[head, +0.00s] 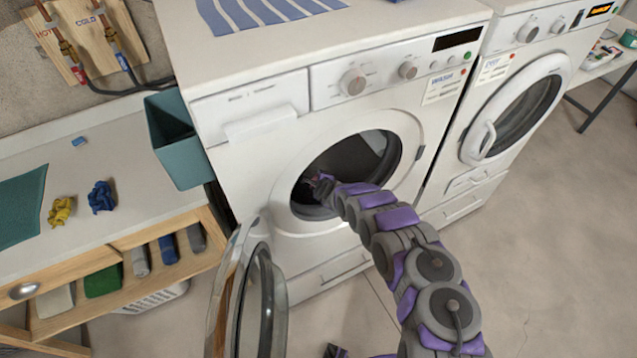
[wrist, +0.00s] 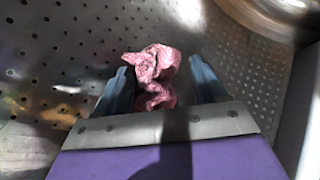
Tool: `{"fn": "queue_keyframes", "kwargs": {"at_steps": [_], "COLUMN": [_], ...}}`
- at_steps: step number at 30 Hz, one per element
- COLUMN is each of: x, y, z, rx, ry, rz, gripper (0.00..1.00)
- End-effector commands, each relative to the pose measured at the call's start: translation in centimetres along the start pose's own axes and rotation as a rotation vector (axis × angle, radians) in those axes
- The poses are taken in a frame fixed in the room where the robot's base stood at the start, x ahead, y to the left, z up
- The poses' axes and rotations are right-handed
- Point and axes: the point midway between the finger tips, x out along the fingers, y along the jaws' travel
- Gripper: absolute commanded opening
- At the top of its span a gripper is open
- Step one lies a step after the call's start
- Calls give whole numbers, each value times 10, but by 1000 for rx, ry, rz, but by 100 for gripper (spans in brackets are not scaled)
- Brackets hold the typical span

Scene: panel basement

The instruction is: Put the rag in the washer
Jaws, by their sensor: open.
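The washer (head: 255,165) is the white front-loader in the middle of the head view, with its round door (head: 265,300) swung open to the left. My arm reaches into its opening, and my gripper (wrist: 163,78) is inside the perforated metal drum (wrist: 60,60). A crumpled pink rag (wrist: 153,68) lies between the two blue fingers in the wrist view. The fingers stand open, with gaps visible on both sides of the rag. Whether the rag touches the drum wall is hard to tell. In the head view the gripper is mostly hidden in the dark opening.
A dryer (head: 515,110) with its door closed stands to the right. A counter at left holds a yellow cloth (head: 60,210), a blue cloth (head: 101,197) and a green mat (head: 20,205). A teal bin (head: 180,150) stands beside the washer. Floor at right is clear.

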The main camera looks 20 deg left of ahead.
Motion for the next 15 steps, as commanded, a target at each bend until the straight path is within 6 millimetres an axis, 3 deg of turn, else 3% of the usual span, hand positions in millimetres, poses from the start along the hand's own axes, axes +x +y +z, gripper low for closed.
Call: {"fn": "queue_keyframes", "kwargs": {"at_steps": [7,15], "x": [-5,-36], "y": [-2,-4], "z": [6,-1], "rx": [-3,0], "ry": [0,-2], "rz": [0,1], "gripper": [70,70]}}
